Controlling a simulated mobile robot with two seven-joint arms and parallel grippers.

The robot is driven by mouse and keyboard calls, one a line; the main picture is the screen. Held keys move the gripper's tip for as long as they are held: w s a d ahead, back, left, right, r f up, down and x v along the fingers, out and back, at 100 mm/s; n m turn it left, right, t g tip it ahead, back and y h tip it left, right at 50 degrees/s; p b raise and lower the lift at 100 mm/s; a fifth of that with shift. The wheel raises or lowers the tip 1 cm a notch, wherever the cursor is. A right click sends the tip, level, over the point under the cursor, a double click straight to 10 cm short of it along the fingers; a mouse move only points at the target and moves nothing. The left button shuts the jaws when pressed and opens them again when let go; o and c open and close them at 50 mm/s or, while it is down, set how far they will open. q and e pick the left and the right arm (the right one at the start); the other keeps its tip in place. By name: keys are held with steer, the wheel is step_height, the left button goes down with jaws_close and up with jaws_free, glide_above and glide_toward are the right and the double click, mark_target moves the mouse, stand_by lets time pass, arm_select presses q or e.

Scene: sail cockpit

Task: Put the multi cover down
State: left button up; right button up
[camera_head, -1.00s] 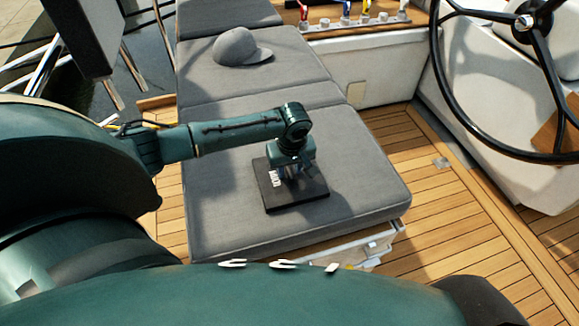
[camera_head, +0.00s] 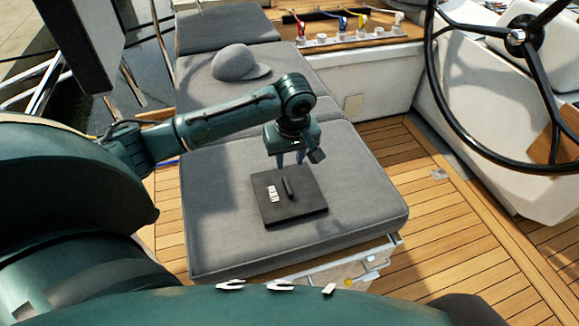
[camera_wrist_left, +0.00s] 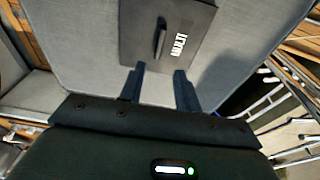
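The multi cover (camera_head: 300,205) is a flat dark square plate with a raised ridge handle and white lettering. It lies flat on the grey seat cushion (camera_head: 355,170). In the left wrist view the cover (camera_wrist_left: 195,40) is ahead of the fingers, and its lettering reads MULTI. My left gripper (camera_head: 290,164) is above the cushion, just behind and above the cover in the head view. Its two fingers (camera_wrist_left: 158,85) are apart with nothing between them, clear of the handle. My right gripper is not in view.
A grey cap (camera_head: 238,63) lies on the cushion farther back. A black steering wheel (camera_head: 430,60) stands at the right. Several coloured-handled levers (camera_head: 345,25) are on a ledge at the back. Wooden deck (camera_head: 440,220) is clear right of the cushion.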

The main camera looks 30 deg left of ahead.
arm_select(q)
steer(key=s+d+f+m+h, duration=0.1)
steer(key=d+f, duration=0.1)
steer(key=d, duration=0.1)
steer(key=s+d+f+m+t+h, duration=0.1)
steer(key=d+f+m, duration=0.1)
steer(key=d+f, duration=0.1)
steer(key=s+d+f+m+h, duration=0.1)
steer(key=d+f, duration=0.1)
steer(key=d, duration=0.1)
steer(key=shift+d+f+m+t, duration=0.15)
steer(key=shift+m+t, duration=0.15)
steer(key=shift+t, duration=0.1)
steer(key=s+d+f+m+t+h, duration=0.3)
steer(key=s+d+f+m+t, duration=0.15)
steer(key=s+d, duration=0.25)
steer(key=s+a+r+m+t+y, duration=0.1)
steer(key=s+a+m+t, duration=0.2)
steer(key=s, duration=0.3)
steer(key=shift+s+r+m, duration=0.15)
steer(key=shift+s+m, duration=0.05)
steer(key=shift+m, duration=0.25)
steer(key=shift+s+a+p, duration=0.1)
steer(key=shift+p, duration=0.4)
